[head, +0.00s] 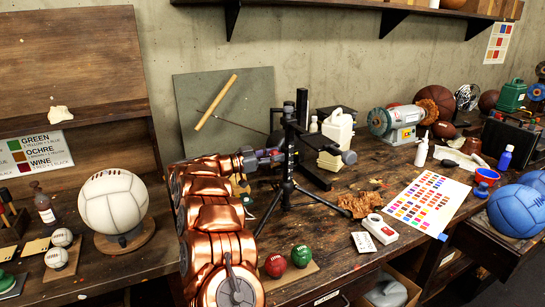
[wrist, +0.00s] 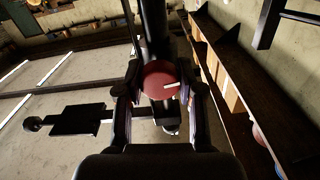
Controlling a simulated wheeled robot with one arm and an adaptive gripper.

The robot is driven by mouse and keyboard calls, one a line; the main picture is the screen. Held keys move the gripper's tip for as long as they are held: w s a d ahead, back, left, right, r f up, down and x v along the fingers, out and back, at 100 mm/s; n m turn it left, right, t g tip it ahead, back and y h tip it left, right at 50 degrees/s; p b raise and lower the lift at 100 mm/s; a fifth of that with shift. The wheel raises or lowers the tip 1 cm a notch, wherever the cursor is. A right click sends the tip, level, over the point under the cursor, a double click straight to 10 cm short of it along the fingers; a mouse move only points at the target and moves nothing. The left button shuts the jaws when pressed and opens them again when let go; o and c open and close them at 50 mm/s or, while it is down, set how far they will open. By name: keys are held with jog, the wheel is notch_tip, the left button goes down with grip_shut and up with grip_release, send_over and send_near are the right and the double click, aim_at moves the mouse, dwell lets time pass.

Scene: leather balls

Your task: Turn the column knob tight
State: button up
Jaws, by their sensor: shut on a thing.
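A black stand with a tripod foot and an upright column (head: 289,165) stands on the workbench. The column also shows in the wrist view (wrist: 153,28), behind the knob. A round dark red knob (wrist: 158,80) with a short white mark faces the wrist camera; the mark points to the right. My gripper (wrist: 160,72) is shut on the knob, one finger on its left side and one on its right. In the head view my gripper (head: 268,157) reaches the column from the left, and the knob is mostly hidden there by the fingers.
Red and green balls (head: 275,264) lie on a small board at the bench's front edge. A white jug (head: 338,130) stands behind the column. A colour chart (head: 427,200) and a white device (head: 379,228) lie to the right. A white ball (head: 113,205) stands left of my arm.

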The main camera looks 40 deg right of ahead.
jog(key=shift+w, duration=0.15)
jog(key=m+b, duration=0.3)
jog(key=b, duration=0.2)
jog(key=shift+f+m, duration=0.3)
jog(key=shift+m, duration=0.1)
jog(key=m+b, duration=0.6)
jog(key=b, duration=0.1)
jog(key=m+b, duration=0.4)
jog(key=m, duration=0.1)
jog(key=shift+d+r+m+b, duration=0.1)
jog(key=shift+m+b, duration=0.25)
jog(key=shift+m, duration=0.05)
jog(key=shift+s+r+m+b, duration=0.1)
jog(key=shift+s+m+b, duration=0.1)
jog(key=shift+m+b, duration=1.4)
jog(key=shift+m+p, duration=0.35)
jog(key=shift+m, duration=0.25)
jog(key=o, duration=1.2)
jog(key=shift+c, duration=0.2)
